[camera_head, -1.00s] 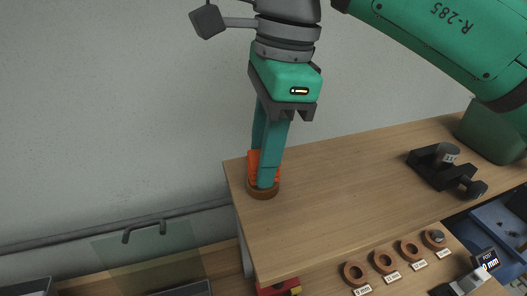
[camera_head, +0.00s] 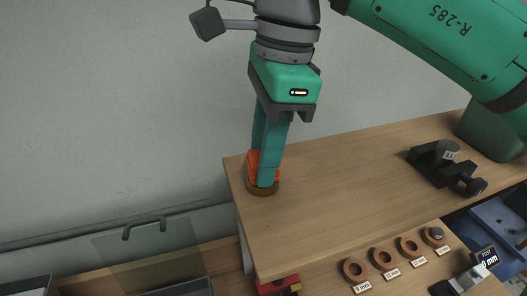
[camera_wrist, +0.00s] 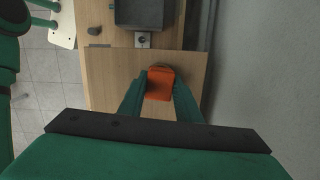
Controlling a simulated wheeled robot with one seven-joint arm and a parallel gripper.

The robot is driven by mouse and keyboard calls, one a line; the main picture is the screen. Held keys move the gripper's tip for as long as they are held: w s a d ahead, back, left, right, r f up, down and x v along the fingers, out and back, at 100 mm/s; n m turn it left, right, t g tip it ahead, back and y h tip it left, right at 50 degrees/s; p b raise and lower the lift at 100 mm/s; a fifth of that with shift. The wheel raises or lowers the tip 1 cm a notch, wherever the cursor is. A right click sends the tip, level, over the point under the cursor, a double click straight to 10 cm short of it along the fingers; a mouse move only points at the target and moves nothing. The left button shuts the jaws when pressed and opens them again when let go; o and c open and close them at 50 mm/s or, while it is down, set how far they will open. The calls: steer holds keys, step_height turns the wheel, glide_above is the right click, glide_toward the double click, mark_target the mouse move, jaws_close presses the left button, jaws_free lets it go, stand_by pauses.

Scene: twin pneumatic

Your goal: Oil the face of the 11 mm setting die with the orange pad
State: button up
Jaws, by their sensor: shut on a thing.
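My gripper (camera_head: 262,182) points down at the left end of the bench, shut on the orange pad (camera_head: 252,165). The pad also shows between the fingers in the wrist view (camera_wrist: 160,84). Its lower end is at a round brown dish (camera_head: 263,191); the fingers hide how deep it sits there. A grey cylindrical die (camera_head: 447,151) stands upright in a black clamp fixture (camera_head: 425,158) at the right of the bench, well away from the gripper. Its face carries a small mark that may read 11.
Several copper-brown rings (camera_head: 381,258) with size labels lie along a lower board in front; the far right one holds a grey piece (camera_head: 437,233). A gauge with a display (camera_head: 486,256) is beside them. The bench (camera_head: 330,175) between dish and clamp is clear. A wall is behind.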

steer(key=shift+f, duration=0.35)
stand_by(1.1)
steer(key=shift+r, duration=3.55)
steer(key=shift+f, duration=3.5)
steer(key=shift+r, duration=3.6)
steer(key=shift+c, duration=0.4)
